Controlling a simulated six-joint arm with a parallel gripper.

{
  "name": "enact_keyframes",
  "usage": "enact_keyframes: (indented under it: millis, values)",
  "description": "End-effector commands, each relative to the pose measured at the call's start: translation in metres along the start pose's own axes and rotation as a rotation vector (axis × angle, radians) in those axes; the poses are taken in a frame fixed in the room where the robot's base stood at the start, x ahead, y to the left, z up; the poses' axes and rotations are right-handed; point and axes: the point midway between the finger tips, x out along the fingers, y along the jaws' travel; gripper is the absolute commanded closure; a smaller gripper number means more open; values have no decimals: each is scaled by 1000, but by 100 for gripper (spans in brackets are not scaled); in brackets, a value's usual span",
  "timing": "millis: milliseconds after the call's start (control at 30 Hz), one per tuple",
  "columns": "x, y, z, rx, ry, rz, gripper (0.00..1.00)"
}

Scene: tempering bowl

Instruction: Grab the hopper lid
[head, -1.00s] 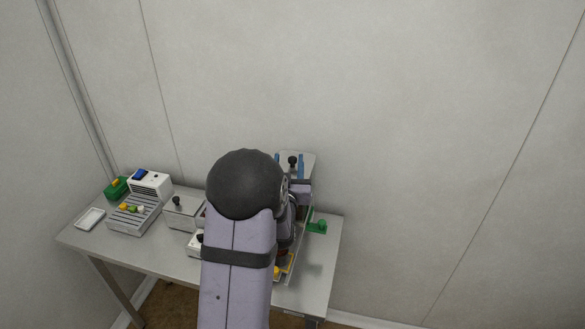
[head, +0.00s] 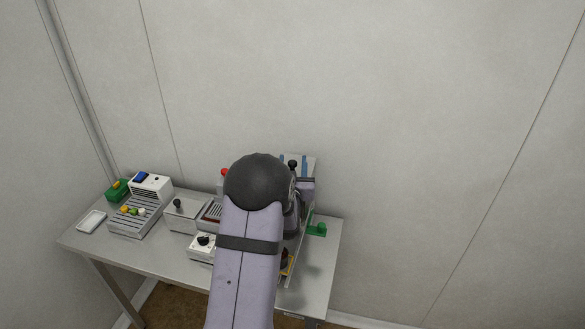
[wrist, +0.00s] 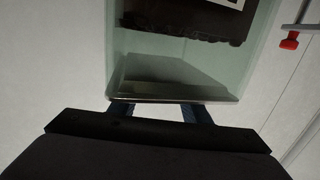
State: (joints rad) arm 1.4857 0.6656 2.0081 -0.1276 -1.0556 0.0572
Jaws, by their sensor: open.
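What looks like the hopper lid, a pale plate with a black knob (head: 292,163), is at the back of the table in the head view, partly hidden by my arm. My gripper (head: 293,170) is open, its blue fingers showing to either side of the knob. In the wrist view my gripper (wrist: 160,112) has nothing between its fingers. A clear greenish hopper-like box (wrist: 180,75) lies just past the fingertips, with dark brown material in it. I cannot make out the knob in the wrist view or tell whether the fingers touch anything.
On the table (head: 130,245), a grey box with a black knob (head: 178,207), a white dial unit (head: 202,246), a ribbed tray with coloured pieces (head: 134,214) and a white dish (head: 91,222) stand to the left. A green part (head: 318,229) is at the right. A wall stands behind.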

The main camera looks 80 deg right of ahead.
Motion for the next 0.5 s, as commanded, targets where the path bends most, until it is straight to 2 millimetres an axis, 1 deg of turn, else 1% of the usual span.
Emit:
enact_keyframes:
  millis: [33,100,233,367,500]
  values:
    - [6,0,-6,0,-1,0,57]
    - [14,0,-8,0,0,0,57]
    - [26,0,-5,1,-1,0,57]
    - [33,0,-4,1,0,0,57]
    - [35,0,-3,1,0,0,57]
